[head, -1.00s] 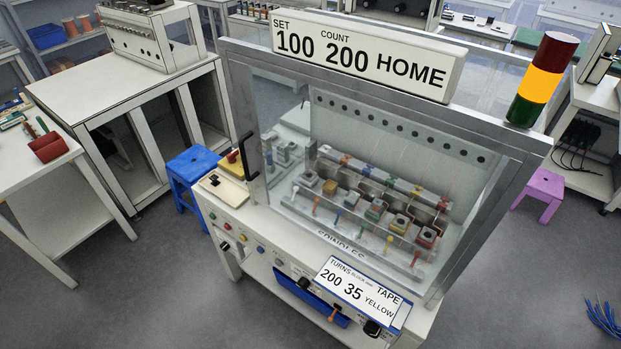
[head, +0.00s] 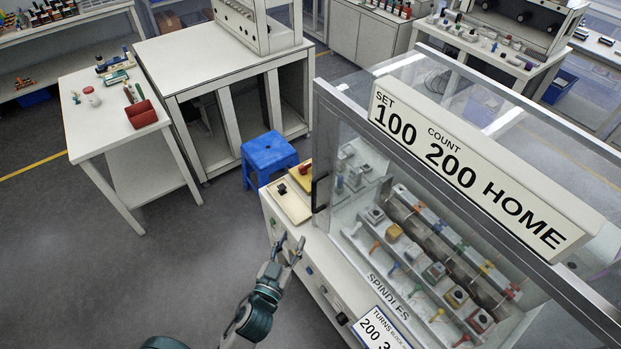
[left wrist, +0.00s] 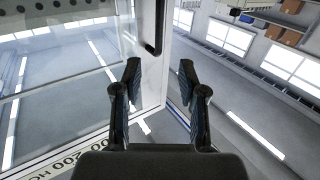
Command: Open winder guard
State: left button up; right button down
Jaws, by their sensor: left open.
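The winder guard (head: 345,145) is a clear panel in a grey frame, standing in front of the spindles and looking shut. Its black handle (head: 315,194) is upright at the guard's left edge. My left gripper (head: 290,244) is open and empty, just in front of and below the handle in the head view, apart from it. In the left wrist view the open fingers (left wrist: 160,70) point toward the guard's edge, with the handle (left wrist: 153,30) beyond and slightly above the fingertips. The clear panel (left wrist: 60,85) fills the left there. My right gripper is not in view.
The winder's front ledge (head: 335,275) with its controls lies beside my gripper. A blue stool (head: 270,153) stands behind the winder's left end. A white table (head: 95,125) with a red bin (head: 141,114) stands at the left. The floor between is clear.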

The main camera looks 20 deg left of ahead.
aim_at(313, 196)
pick_arm(q)
jog(key=shift+w+d+p, duration=0.3)
jog(key=shift+w+p, duration=0.2)
jog(key=shift+w, duration=2.3)
jog(key=shift+w+d+p, duration=0.25)
jog(key=shift+w+p, duration=0.25)
jog(key=shift+w, duration=2.35)
jog(key=shift+w+d+p, duration=0.3)
jog(key=shift+w+p, duration=0.2)
jog(key=shift+w, duration=2.3)
jog(key=shift+a, duration=0.15)
grip_shut()
